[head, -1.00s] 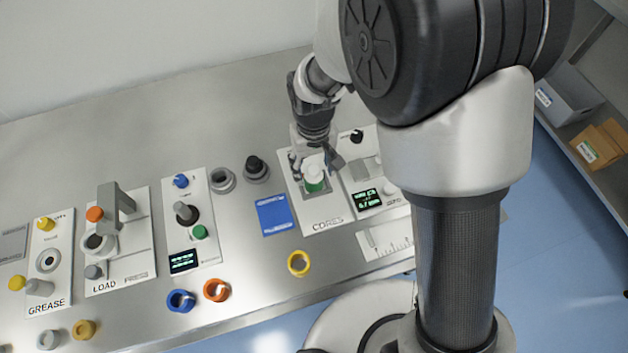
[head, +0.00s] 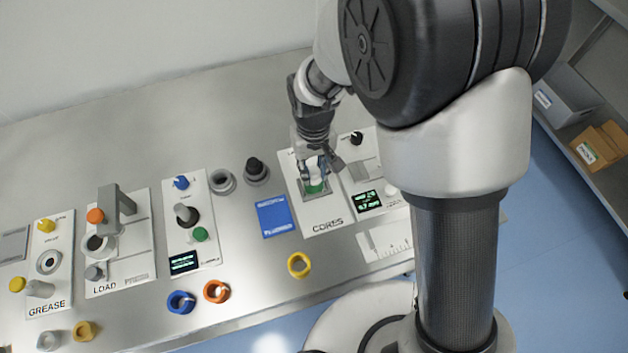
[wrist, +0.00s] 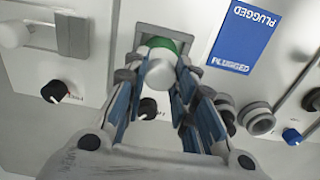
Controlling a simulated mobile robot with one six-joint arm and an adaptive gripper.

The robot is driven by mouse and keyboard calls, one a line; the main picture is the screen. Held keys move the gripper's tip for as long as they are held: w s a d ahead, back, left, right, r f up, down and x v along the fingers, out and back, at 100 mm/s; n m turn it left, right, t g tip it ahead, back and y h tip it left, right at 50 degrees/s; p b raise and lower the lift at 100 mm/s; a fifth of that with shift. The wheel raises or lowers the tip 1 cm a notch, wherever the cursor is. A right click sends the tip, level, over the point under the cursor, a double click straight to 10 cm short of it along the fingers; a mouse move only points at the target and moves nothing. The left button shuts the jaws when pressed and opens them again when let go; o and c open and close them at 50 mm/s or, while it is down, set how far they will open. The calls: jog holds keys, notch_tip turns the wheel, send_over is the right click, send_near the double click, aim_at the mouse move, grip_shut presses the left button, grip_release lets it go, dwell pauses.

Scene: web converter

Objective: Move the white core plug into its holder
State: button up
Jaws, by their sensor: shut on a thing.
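The white core plug (wrist: 160,70) is between the blue-lined fingers of my gripper (wrist: 161,82) in the wrist view. In the head view my gripper (head: 316,170) is low over the CORES panel (head: 325,221), shut on the plug. A green part (wrist: 180,46) shows right behind the plug, in a square recess of the panel. I cannot tell whether plug and green part touch. An empty grey ring (head: 222,180) stands left of the panel. Beside it a grey ring (head: 257,177) holds a black plug (head: 255,164). Which one is the white plug's holder is not clear.
A blue PLUGGED card (head: 274,216) lies left of the CORES panel. A panel with a display (head: 368,200) adjoins on the right. A yellow ring (head: 299,265) lies in front. The steel bench behind the panels is clear.

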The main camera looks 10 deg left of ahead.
grip_shut()
jog(key=shift+r, duration=0.1)
jog(key=shift+r+p, duration=3.6)
jog(key=shift+r, duration=0.8)
jog(key=shift+a+f, duration=0.1)
